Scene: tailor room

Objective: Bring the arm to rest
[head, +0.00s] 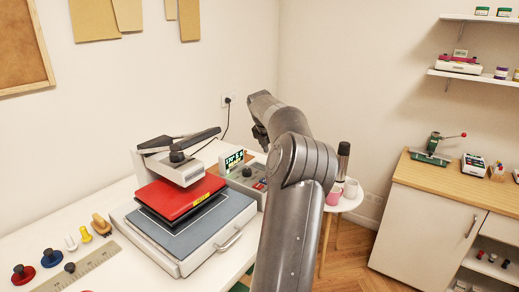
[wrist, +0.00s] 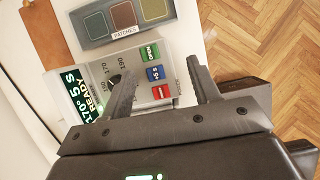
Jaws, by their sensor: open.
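My gripper (wrist: 163,72) is open and empty in the wrist view, its two fingers apart above the control box (wrist: 138,78). The box carries a lit display (wrist: 88,95) reading 170°, 5 s, READY, plus a dial and green, blue and red buttons. I cannot tell the exact gap between fingertips and box. In the head view my arm (head: 290,190) rises in front of the table, bent at the top; my gripper is mostly hidden behind it there. The control box (head: 247,183) stands just left of the arm.
The heat press (head: 182,170) with a red pad stands on the white table (head: 110,262). A patches tray (wrist: 122,18) lies beyond the box. A small round table (head: 350,203) with cups stands behind my arm; a wooden-topped cabinet (head: 440,183) is at right. Open floor lies between.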

